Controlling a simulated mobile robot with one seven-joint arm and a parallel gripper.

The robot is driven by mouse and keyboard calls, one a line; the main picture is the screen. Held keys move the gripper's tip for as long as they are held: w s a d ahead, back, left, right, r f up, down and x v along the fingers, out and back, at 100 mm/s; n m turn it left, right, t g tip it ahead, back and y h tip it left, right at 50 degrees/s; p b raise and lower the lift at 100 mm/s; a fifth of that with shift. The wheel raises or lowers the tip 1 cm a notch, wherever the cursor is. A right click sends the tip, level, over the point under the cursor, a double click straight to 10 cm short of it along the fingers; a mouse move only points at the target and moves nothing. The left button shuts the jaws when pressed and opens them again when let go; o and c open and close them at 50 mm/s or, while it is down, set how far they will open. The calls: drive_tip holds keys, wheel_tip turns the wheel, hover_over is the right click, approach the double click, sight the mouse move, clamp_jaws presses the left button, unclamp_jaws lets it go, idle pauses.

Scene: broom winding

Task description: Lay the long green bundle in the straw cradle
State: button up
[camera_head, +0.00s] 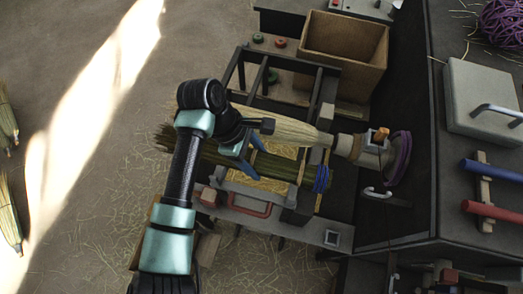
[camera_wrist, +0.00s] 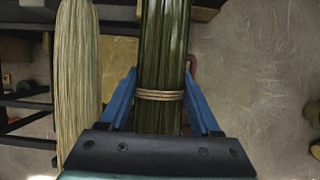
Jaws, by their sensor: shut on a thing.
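The long green bundle (camera_head: 285,165) lies across the middle of the workstation in the head view, with a blue binding at its right end and loose brush at its left. My gripper (camera_head: 244,154) is shut on it from above. In the wrist view the blue fingers of my gripper (camera_wrist: 161,78) stand on both sides of the green bundle (camera_wrist: 165,45), near a tan band around it. The straw cradle (camera_head: 262,184) shows yellow straw on both sides of the bundle. I cannot tell whether the bundle touches the straw.
A pale straw bundle (camera_head: 285,129) lies close beside the green one, its right end at a winding head (camera_head: 362,150) with a purple ring. A wooden box (camera_head: 345,45) stands behind. A red handle (camera_head: 250,206) is at the cradle's front. Open floor lies left.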

wheel_tip(320, 180, down, 9)
drive_tip(key=b, duration=0.6)
idle(0.4)
drive_tip(key=o, duration=1.5)
drive_tip(key=b+v, duration=0.4)
drive_tip(key=v, duration=0.9)
drive_tip(key=shift+d, duration=0.1)
